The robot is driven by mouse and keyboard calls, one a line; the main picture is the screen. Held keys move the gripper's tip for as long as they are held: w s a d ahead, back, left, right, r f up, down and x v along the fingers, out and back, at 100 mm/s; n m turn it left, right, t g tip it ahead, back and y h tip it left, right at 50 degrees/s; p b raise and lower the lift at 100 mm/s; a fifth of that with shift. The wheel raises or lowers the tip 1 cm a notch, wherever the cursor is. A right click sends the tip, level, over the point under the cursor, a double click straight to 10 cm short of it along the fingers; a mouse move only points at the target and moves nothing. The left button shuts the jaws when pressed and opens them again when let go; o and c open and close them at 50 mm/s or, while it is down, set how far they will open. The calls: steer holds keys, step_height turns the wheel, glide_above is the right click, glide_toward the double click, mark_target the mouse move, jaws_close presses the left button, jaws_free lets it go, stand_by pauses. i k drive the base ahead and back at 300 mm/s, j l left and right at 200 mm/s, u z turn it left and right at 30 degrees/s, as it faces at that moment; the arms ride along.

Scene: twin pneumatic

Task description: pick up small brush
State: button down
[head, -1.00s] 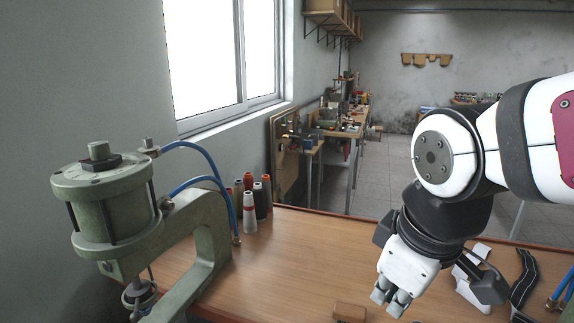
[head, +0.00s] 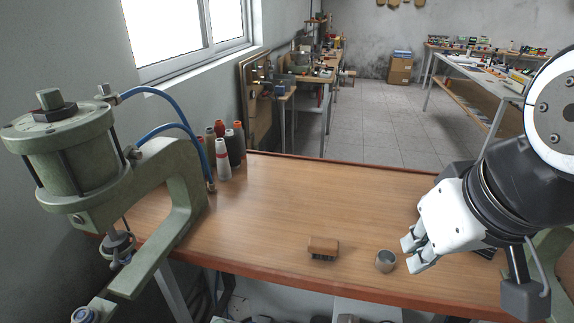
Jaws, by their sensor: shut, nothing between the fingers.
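The small brush (head: 323,247) lies near the front edge of the wooden table, left of the gripper. It has a brown wooden back, and dark bristles show beneath it. My gripper (head: 410,256) is shut and empty. In the picture it is right of the brush and apart from it, beside a small grey metal cup. The table (head: 265,215) is seen from above, and my wrist hides part of its right side.
The metal cup (head: 385,261) stands between the brush and my gripper. A green pneumatic press (head: 165,205) with blue hoses takes up the left side. Several thread cones (head: 223,160) stand behind it. The middle of the table is clear.

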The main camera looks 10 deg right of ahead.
mark_target(322, 248)
steer(key=u, duration=1)
steer(key=z, duration=0.85)
steer(key=i+j+z, duration=0.1)
steer(key=j+z, duration=0.3)
steer(key=j, duration=0.25)
steer(key=j+z, duration=0.4)
steer(key=j, duration=0.3)
